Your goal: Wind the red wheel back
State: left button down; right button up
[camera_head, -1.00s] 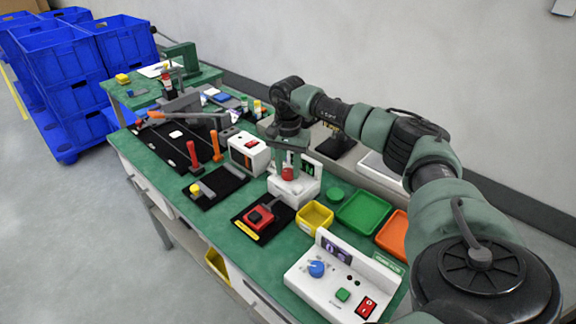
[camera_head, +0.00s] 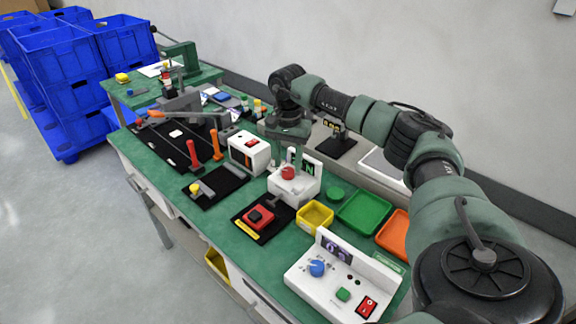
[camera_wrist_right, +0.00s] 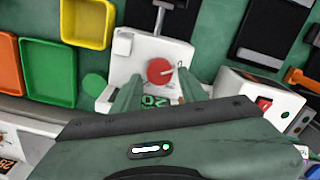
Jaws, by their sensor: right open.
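The red wheel (camera_head: 288,172) is a small round knob on top of a white box (camera_head: 283,190) near the middle of the bench. In the right wrist view the red wheel (camera_wrist_right: 160,71) shows a pointer line toward its upper right, near printed marks on the white box (camera_wrist_right: 125,62). My right gripper (camera_head: 291,150) is above the wheel, apart from it, pointing down. In the right wrist view my right gripper (camera_wrist_right: 158,88) has its two green fingers spread, with nothing between them; the wheel lies just past their tips. My left gripper is out of view.
A white box with a red switch (camera_head: 238,146) is close on the left. A control panel (camera_head: 310,283) stands nearer.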

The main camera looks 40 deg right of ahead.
aim_at(288, 170)
notch_tip(288, 170, up, 6)
jog(key=shift+f, duration=0.25)
dwell(0.5)
